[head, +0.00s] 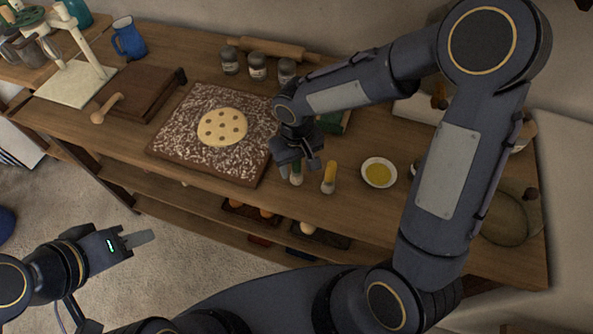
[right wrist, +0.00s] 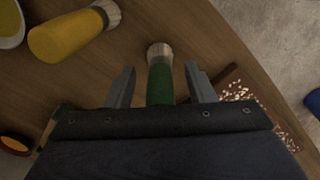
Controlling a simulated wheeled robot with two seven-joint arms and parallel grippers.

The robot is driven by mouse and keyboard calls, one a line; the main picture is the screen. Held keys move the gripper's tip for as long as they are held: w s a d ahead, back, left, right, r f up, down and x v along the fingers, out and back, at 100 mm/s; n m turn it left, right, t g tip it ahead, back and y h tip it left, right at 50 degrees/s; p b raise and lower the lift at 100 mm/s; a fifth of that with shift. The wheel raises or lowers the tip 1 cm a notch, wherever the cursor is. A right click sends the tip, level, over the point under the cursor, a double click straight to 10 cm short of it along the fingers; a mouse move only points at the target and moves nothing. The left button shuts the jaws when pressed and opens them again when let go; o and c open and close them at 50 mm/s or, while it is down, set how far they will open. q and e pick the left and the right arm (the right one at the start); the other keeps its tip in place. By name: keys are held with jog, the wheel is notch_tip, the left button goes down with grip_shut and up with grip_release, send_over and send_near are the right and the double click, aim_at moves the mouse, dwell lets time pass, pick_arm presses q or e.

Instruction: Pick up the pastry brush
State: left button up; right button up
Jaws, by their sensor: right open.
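Two short brush-like things lie on the wooden worktop. One has a green handle (right wrist: 159,85) and a pale bristle end (right wrist: 159,53); its pale end also shows in the head view (head: 296,180). The other has a yellow body (right wrist: 68,37) and a pale end, and it also shows in the head view (head: 329,178), just right of the first. My right gripper (head: 300,165) is open, its fingers (right wrist: 161,86) on either side of the green handle, with gaps at both sides. The rest of that handle is hidden by the gripper. My left gripper (head: 138,239) is over the floor, away from the worktop.
A dark floured board (head: 175,148) with a round spotted dough (head: 222,127) is left of my right gripper. A bowl of yellow liquid (head: 379,173) stands to the right. Jars (head: 257,67) and a rolling pin (head: 270,47) are behind. The worktop's front edge is close.

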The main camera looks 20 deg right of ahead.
jog(key=shift+f, duration=0.2)
grip_shut()
jog(key=shift+r, duration=0.1)
